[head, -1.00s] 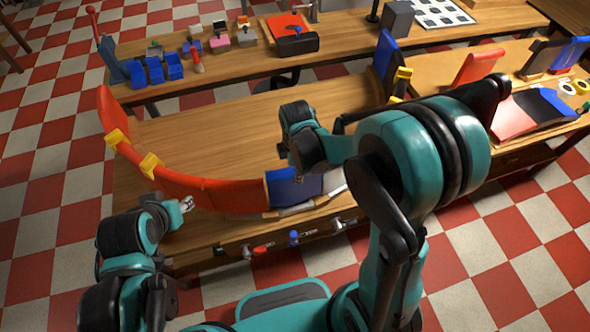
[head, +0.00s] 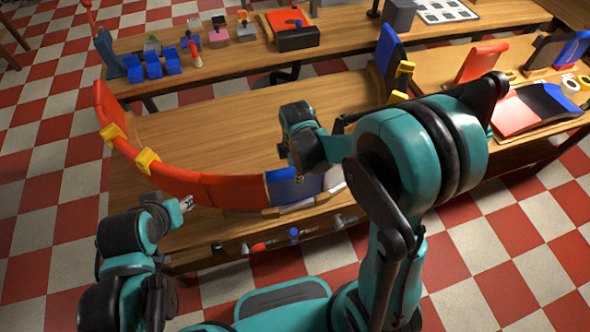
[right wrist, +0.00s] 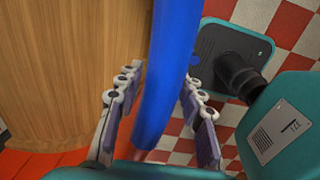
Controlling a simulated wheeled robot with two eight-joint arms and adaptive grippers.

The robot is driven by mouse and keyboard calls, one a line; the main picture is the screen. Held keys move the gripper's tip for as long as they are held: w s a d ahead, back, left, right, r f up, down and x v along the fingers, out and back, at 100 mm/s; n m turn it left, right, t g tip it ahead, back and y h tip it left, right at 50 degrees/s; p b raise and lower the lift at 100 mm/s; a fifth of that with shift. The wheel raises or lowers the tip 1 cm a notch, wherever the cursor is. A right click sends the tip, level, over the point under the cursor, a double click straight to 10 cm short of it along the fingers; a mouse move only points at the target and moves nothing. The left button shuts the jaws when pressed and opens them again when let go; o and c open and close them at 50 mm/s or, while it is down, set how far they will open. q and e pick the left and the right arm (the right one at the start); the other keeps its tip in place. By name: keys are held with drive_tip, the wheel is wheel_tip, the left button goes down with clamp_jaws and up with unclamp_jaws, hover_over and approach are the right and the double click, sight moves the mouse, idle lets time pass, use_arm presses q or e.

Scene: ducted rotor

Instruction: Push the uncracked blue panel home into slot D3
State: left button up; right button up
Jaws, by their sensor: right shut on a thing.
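A blue panel (head: 285,188) stands at the near right end of a curved row of red panels (head: 185,183), beside the last red one. My right gripper (head: 300,172) is at this panel; in the right wrist view its fingers (right wrist: 163,82) lie on both sides of the blue panel (right wrist: 172,70), shut on it. Its fingertips are mostly hidden in the head view. I cannot tell how deep the panel sits, and no slot label is readable. My left gripper (head: 187,203) is outside the row, apart from it; its jaws are too small to read.
Yellow clamps (head: 147,160) sit on the red row. Another blue panel (head: 388,50) stands at the far right of the ring. Blue bins (head: 153,66) stand on the back bench. A red and blue piece (head: 530,108) lies on the right bench. The table's middle (head: 215,130) is clear.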

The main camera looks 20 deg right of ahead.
drive_tip(key=shift+f, duration=0.35)
drive_tip(key=o, duration=1.3)
drive_tip(key=r, duration=1.2)
drive_tip(key=shift+s+r, duration=0.1)
drive_tip(key=shift+s, duration=0.1)
drive_tip(key=shift+s+d+m+b, duration=0.2)
drive_tip(key=shift+s+m+b, duration=0.2)
drive_tip(key=shift+m, duration=0.3)
drive_tip(key=s+d+m+t+b, duration=0.1)
drive_tip(key=s+m+t, duration=0.1)
drive_tip(key=m, duration=0.3)
drive_tip(key=s+d+m+t+b, duration=0.1)
drive_tip(key=s+d+m+t, duration=0.1)
drive_tip(key=s+m, duration=0.2)
drive_tip(key=s+d+f+m+t+b, duration=0.1)
drive_tip(key=s+m+t, duration=0.1)
drive_tip(key=m, duration=0.6)
drive_tip(key=shift+s+d+t, duration=0.15)
drive_tip(key=shift+s+t, duration=0.25)
drive_tip(key=shift+s, duration=0.15)
